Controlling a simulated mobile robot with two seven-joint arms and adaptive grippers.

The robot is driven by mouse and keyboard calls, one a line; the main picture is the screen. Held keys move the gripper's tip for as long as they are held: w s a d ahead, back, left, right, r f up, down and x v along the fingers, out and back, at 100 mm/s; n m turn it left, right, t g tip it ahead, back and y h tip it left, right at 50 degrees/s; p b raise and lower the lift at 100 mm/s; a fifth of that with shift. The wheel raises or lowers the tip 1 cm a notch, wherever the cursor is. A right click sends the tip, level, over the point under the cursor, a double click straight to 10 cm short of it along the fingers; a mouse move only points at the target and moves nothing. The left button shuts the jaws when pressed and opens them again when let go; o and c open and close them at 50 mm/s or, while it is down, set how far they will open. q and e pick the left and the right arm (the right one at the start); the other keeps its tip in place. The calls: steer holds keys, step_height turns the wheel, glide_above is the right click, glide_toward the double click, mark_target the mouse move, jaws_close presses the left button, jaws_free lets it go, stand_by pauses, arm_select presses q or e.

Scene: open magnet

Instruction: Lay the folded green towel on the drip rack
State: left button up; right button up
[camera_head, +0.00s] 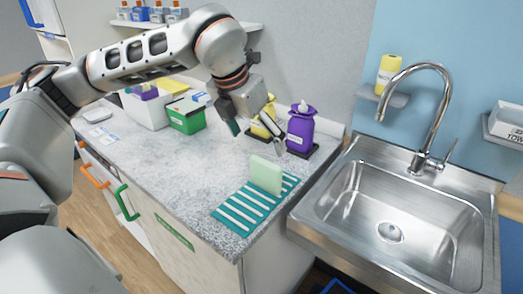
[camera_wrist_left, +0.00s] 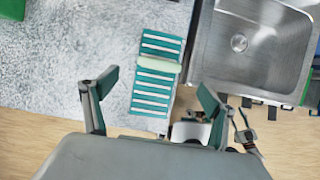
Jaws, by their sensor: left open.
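The folded light green towel (camera_head: 266,174) stands upright on its edge on the teal drip rack (camera_head: 232,215) with white slats, near the counter's front edge. In the left wrist view the towel (camera_wrist_left: 158,65) is a pale strip across the rack (camera_wrist_left: 150,104). My left gripper (camera_head: 257,137) is open and empty, apart from the towel, above and behind it in the head view. In the left wrist view its two fingers (camera_wrist_left: 157,90) are spread wide, with the rack showing between them. My right gripper is not recognisable in either view.
A steel sink (camera_head: 390,210) with a tall tap (camera_head: 440,110) is right of the rack. A purple bottle (camera_head: 300,130) and a yellow bottle (camera_head: 265,122) stand behind it. A green box (camera_head: 186,118) is farther left. The counter (camera_head: 190,170) left of the rack is clear.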

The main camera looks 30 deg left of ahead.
arm_select(q)
steer(key=v, duration=0.3)
steer(key=shift+s+r, duration=0.1)
steer(key=shift+r, duration=0.15)
steer(key=shift+s+f, duration=0.1)
stand_by(0.3)
